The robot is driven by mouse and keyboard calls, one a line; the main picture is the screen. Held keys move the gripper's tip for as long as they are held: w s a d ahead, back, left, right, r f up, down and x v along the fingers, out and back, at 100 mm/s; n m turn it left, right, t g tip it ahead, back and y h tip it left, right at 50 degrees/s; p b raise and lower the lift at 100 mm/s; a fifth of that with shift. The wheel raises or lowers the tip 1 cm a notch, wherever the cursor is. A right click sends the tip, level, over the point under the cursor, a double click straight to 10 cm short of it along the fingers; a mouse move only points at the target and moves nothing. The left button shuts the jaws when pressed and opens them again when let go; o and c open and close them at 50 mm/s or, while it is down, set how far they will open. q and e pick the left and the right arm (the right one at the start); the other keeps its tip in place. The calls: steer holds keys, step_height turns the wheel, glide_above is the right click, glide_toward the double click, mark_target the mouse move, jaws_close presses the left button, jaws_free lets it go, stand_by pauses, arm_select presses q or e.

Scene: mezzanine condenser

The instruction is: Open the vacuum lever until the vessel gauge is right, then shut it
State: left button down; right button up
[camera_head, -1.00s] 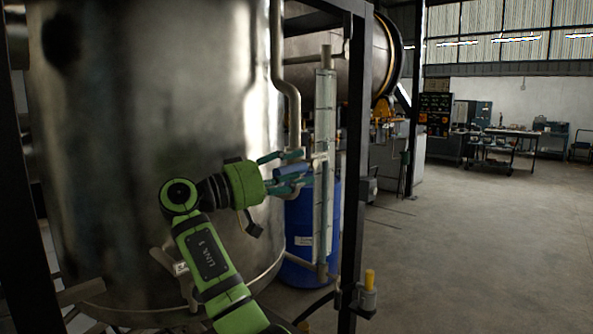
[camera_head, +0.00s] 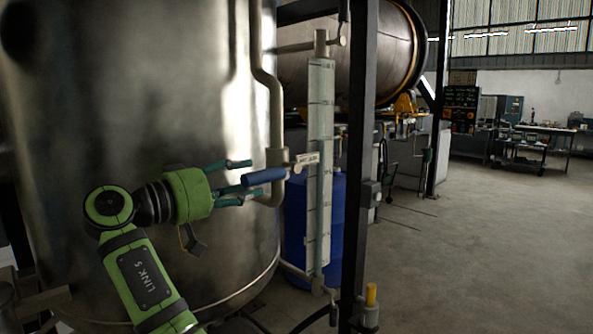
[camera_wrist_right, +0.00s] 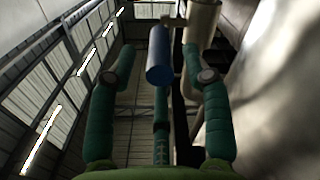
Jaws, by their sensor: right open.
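The vacuum lever has a blue handle (camera_head: 264,176) on a pale valve with a small tag (camera_head: 306,161). The handle points left, nearly level. My right gripper (camera_head: 248,180) is open to its left, with the handle's near end between the fingertips and a gap on both sides. In the right wrist view the blue handle (camera_wrist_right: 160,56) stands between the two open fingers. A tall pale sight tube with scale marks, apparently the vessel gauge (camera_head: 319,205), stands just right of the lever. Its level cannot be read. My left gripper is out of view.
A large steel vessel (camera_head: 130,80) fills the left, close behind my right arm. A pale pipe (camera_head: 274,95) runs down beside it. A dark upright post (camera_head: 361,120) stands right of the gauge, with a blue drum (camera_head: 296,230) behind. Open floor (camera_head: 480,250) lies right.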

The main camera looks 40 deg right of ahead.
mark_target(273, 175)
steer(key=shift+d, duration=0.95)
steer(key=shift+w+d+r+p, duration=0.1)
steer(key=shift+d+r+p, duration=0.05)
steer(key=shift+d+p, duration=0.35)
steer(key=shift+w+d+r+p, duration=0.1)
steer(key=shift+d+p, duration=0.3)
steer(key=shift+d, duration=0.2)
steer(key=d, duration=0.3)
steer(key=shift+d+f+p, duration=0.15)
steer(key=shift+p, duration=0.25)
steer(key=shift+w+d, duration=0.1)
steer(key=shift+d, duration=0.05)
jaws_close()
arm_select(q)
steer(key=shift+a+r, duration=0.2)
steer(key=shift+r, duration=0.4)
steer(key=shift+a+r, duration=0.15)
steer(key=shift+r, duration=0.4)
